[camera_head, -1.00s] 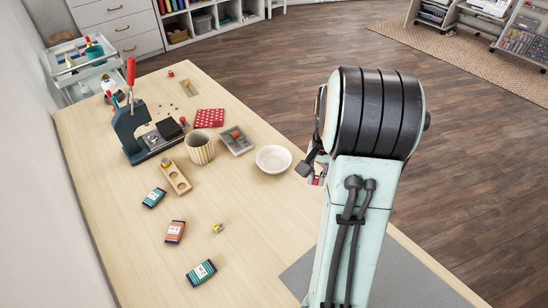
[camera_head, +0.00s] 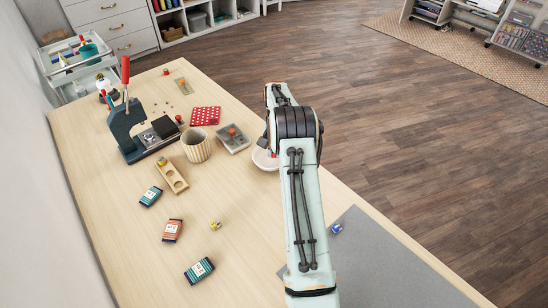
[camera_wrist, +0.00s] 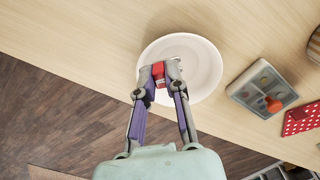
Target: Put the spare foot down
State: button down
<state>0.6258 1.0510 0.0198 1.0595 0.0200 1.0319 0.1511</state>
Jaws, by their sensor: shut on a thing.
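My gripper (camera_wrist: 158,80) is shut on a small red and grey thing, seemingly the spare foot (camera_wrist: 158,70). In the wrist view it is held over the white bowl (camera_wrist: 207,62), inside the bowl's outline. I cannot tell whether it touches the bowl. In the head view the bowl (camera_head: 261,160) is partly covered by my arm, and my gripper and the held thing are hidden.
A grey compartment tray with a red knob (camera_head: 236,144) and a striped cup (camera_head: 196,149) stand left of the bowl. Beyond are a red dotted block (camera_head: 205,116) and a press (camera_head: 125,125). A blue item (camera_head: 336,228) lies on the grey mat (camera_head: 375,255).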

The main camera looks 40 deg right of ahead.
jog(key=shift+w+d+f, duration=0.25)
jog(key=shift+w+f, duration=0.05)
jog(key=shift+f, duration=0.15)
jog(key=shift+w+d+f, duration=0.1)
jog(key=shift+f, duration=1.55)
jog(key=shift+f, duration=0.1)
jog(key=shift+f, duration=0.5)
jog(key=c, duration=1.4)
grip_release()
jog(key=shift+c, duration=0.2)
